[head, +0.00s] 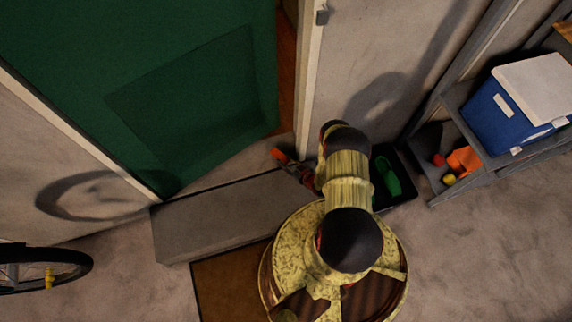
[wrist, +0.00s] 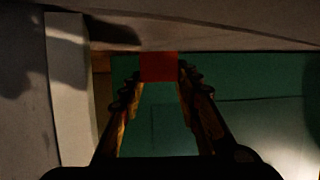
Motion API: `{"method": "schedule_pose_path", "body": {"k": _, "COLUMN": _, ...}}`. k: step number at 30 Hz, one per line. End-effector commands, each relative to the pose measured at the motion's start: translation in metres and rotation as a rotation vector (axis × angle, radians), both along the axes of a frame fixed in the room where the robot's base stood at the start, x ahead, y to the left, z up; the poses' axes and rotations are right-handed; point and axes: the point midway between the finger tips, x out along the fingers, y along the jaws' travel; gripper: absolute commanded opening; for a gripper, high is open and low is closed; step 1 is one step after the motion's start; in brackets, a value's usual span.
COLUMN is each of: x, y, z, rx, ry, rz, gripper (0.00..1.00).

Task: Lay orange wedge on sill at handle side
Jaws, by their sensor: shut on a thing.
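The orange wedge (head: 279,154) is at the tip of my gripper (head: 290,164) in the head view, by the right end of the pale sill (head: 232,171) below the green door (head: 190,85). In the wrist view the wedge (wrist: 158,66) shows as a red-orange block between the fingertips (wrist: 159,80), which are shut on it. The door is ajar at its right edge, where a brown gap shows beside the white frame post (head: 309,75). No handle is clear to see. I cannot tell whether the wedge touches the sill.
A grey step (head: 225,220) lies in front of the sill, with a brown mat (head: 225,285) before it. Right of my arm is a black tray (head: 407,182) with a green item (head: 388,178). A shelf with a blue box (head: 500,115) stands at right. A bicycle wheel (head: 45,268) is at left.

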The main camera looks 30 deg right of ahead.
Motion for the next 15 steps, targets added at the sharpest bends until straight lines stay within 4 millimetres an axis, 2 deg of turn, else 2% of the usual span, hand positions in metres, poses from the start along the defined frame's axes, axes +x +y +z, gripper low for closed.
{"method": "schedule_pose_path", "body": {"k": 4, "x": 0.007, "y": -0.007, "z": -0.011, "rx": -0.002, "ry": -0.002, "rz": 0.000, "gripper": 0.07}}
{"method": "schedule_pose_path", "body": {"k": 9, "x": 0.005, "y": -0.005, "z": -0.038, "rx": 0.000, "ry": -0.001, "rz": 0.000, "gripper": 0.07}}
{"method": "schedule_pose_path", "body": {"k": 15, "x": 0.006, "y": -0.006, "z": -0.038, "rx": -0.001, "ry": -0.002, "rz": -0.001, "gripper": 0.07}}
